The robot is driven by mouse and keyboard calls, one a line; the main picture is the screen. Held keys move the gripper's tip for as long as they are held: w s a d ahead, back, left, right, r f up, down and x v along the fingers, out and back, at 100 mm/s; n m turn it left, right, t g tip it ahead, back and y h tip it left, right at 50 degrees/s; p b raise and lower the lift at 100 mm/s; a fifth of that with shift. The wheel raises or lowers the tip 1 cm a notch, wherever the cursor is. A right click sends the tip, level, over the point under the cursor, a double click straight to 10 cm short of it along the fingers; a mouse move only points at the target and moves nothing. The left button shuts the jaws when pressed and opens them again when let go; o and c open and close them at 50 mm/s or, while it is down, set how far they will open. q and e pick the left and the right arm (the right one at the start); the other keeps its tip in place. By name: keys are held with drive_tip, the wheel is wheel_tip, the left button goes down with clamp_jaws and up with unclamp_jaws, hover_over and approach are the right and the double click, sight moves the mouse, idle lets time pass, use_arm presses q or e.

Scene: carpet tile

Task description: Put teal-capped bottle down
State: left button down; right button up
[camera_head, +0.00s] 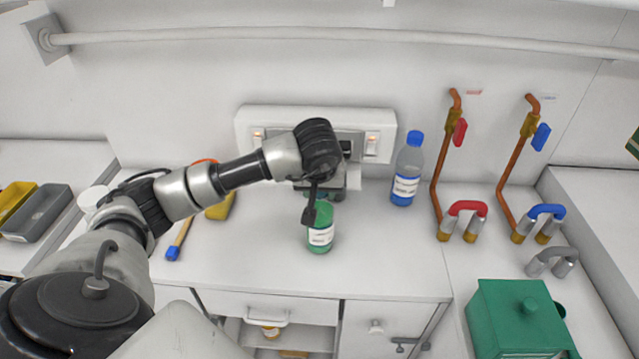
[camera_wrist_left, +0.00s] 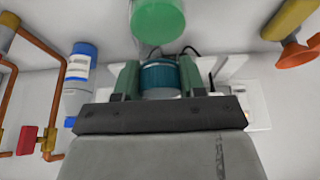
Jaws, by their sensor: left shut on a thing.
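The teal-capped bottle (camera_head: 321,232) is green with a white label and is upright near the middle of the counter (camera_head: 270,255). I cannot tell whether its base touches the counter. My left gripper (camera_head: 318,196) reaches in from the left above the bottle, and the wrist hides part of its top. In the left wrist view, the two fingers (camera_wrist_left: 158,84) are shut on the teal cap (camera_wrist_left: 162,72), and the green bottle body (camera_wrist_left: 158,20) shows at the top edge. My right gripper is not in view.
A clear bottle with a blue cap (camera_head: 407,172) stands to the right, near the wall. A white panel (camera_head: 245,128) is behind the gripper. Copper pipes with red and blue handles (camera_head: 466,208) and a green box (camera_head: 515,315) are farther right. The counter right of the held bottle is clear.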

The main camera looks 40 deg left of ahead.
use_arm(q)
drive_tip(key=c, duration=0.6)
unclamp_jaws()
drive_tip(key=shift+c, duration=0.2)
